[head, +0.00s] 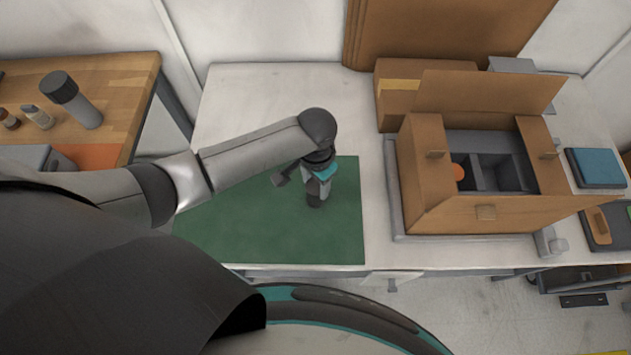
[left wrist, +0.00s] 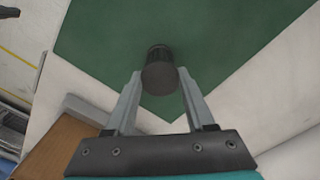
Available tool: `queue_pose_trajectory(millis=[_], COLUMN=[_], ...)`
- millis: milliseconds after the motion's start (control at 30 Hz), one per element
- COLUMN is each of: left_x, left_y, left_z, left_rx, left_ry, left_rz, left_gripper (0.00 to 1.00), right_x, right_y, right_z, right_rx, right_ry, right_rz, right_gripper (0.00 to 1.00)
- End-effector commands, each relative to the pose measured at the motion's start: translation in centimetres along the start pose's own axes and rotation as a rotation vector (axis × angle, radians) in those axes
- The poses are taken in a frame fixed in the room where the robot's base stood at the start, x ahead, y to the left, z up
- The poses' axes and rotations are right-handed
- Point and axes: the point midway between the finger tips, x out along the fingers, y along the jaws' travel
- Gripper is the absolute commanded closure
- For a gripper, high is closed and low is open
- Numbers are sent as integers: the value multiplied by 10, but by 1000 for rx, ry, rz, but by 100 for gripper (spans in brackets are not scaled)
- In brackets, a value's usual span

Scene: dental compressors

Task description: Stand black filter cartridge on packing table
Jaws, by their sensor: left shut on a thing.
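The black filter cartridge (head: 315,201) is a small dark cylinder over the green mat on the white packing table (head: 255,90). In the left wrist view the cartridge (left wrist: 160,72) sits between the two finger ends, its round end toward the camera. My left gripper (head: 318,190) points down over the right part of the mat and is shut on the cartridge. The cartridge looks about upright; whether its lower end touches the mat I cannot tell. My right gripper is not in view.
The green mat (head: 230,225) is otherwise clear. An open cardboard box (head: 480,215) with grey dividers and an orange item stands to the right, a closed carton (head: 390,105) behind it. A wooden bench (head: 115,75) with a dark-capped grey cylinder (head: 78,100) and small bottles is at left.

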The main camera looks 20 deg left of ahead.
Motion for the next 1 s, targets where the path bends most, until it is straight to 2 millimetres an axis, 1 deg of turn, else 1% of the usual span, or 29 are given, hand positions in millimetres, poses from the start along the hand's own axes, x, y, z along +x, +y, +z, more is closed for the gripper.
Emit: queue_pose_trajectory(millis=[167,300,333,567,600,867,1000], left_x=[-1,3,3,2,2,0,-13], left_y=[0,0,0,0,0,0,0], left_z=[0,0,0,0,0,0,-1], left_rx=[0,0,0,0,0,0,0], left_ry=[1,0,0,0,0,1,3], left_rz=[0,0,0,0,0,0,0], left_gripper=[100,100,44,18,16,16,16], right_x=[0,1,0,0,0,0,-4], right_y=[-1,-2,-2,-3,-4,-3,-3], right_z=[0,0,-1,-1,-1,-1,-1], right_rx=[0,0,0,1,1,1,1], right_ry=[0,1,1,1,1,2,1], right_rz=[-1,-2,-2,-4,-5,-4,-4], right_gripper=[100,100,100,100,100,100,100])
